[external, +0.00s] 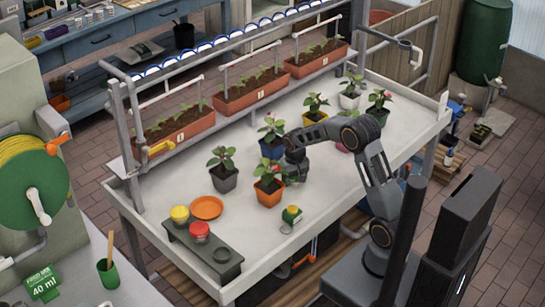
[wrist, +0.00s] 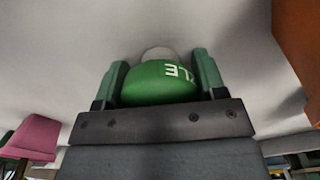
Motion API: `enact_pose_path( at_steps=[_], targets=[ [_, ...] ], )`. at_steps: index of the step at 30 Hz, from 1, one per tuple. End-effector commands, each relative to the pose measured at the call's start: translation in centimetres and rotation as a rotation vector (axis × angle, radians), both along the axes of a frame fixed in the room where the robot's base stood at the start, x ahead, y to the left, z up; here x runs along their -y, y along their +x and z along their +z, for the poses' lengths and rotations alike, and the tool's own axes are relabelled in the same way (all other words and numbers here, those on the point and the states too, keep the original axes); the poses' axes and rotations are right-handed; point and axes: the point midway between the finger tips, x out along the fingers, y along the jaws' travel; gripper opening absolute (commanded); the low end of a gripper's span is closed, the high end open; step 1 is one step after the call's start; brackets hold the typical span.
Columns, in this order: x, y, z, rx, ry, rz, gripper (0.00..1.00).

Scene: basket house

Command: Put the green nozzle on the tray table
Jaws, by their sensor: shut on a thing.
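The green nozzle (wrist: 160,84) is between my gripper's fingers (wrist: 160,80) in the wrist view. It is rounded, with white letters upside down on it and a grey part beyond. My gripper is shut on it. In the external view my gripper (external: 293,172) is low over the white tray table (external: 335,200), just behind and right of an orange pot (external: 268,194). The nozzle is mostly hidden there by the gripper and plant. I cannot tell whether it touches the table.
The orange pot (wrist: 298,35) is close on the right in the wrist view. A pink pot (wrist: 32,138) is at lower left. A small green and yellow thing (external: 291,217) stands near the front edge. A dark rack (external: 203,250) with yellow and red items stands left; bare table lies between.

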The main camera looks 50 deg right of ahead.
Motion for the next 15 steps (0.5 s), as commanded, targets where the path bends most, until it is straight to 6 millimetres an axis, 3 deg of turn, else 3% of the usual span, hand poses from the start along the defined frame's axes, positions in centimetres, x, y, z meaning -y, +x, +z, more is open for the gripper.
enact_pose_path(
  at_steps=[2, 3, 10, 15],
  targets=[
    [-0.01, -0.02, -0.39, -0.001, 0.000, 0.000, 0.41],
    [0.00, -0.01, -0.26, 0.000, 0.000, 0.000, 0.68],
    [-0.01, -0.02, -0.24, -0.001, 0.000, 0.000, 0.90],
    [0.00, -0.02, -0.23, -0.001, 0.000, 0.000, 0.90]
  ],
)
